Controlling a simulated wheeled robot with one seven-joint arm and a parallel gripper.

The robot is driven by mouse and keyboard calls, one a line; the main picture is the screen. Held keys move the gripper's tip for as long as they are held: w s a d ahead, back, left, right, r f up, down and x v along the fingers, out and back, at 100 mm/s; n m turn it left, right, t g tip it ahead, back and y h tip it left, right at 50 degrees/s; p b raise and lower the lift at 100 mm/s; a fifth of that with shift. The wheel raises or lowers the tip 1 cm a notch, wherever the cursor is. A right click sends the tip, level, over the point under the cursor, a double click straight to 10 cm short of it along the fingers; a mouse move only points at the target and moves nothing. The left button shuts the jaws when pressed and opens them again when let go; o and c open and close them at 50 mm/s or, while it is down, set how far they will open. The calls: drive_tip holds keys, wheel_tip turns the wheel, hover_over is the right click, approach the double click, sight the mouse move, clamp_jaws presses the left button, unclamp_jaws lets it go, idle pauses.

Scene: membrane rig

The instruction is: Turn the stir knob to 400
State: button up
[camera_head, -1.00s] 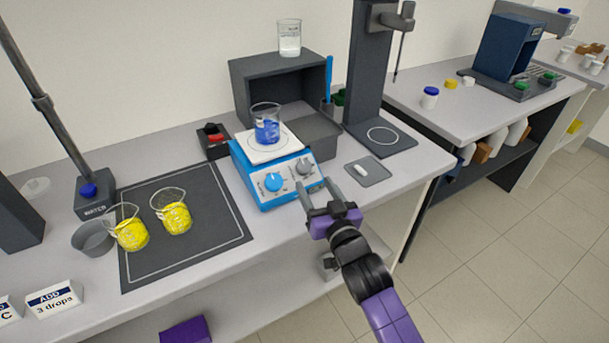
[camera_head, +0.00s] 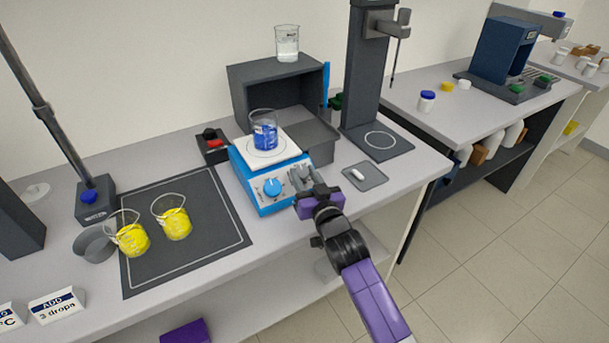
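The blue stirrer hotplate (camera_head: 243,172) stands on the bench with a white top plate. Its front has a blue knob (camera_head: 272,187) on the left. The grey knob on the right is mostly hidden behind my fingers. My gripper (camera_head: 304,178) is at the right of that front panel, its fingers reaching to the grey knob. I cannot tell whether the fingers touch or grip it. A beaker of blue liquid (camera_head: 264,136) sits on the top plate. The scale marks are too small to read.
Two beakers of yellow liquid (camera_head: 131,238) (camera_head: 173,222) stand on the dark mat (camera_head: 190,258) at left. A small grey tray (camera_head: 376,177) with a white piece lies right of the hotplate. A dark open box (camera_head: 245,95) and a tall stand (camera_head: 362,70) are behind.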

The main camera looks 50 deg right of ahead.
clamp_jaws()
drive_tip(key=shift+f+h+b, duration=0.2)
drive_tip(key=shift+h+b, duration=0.1)
drive_tip(key=shift+b, duration=0.7)
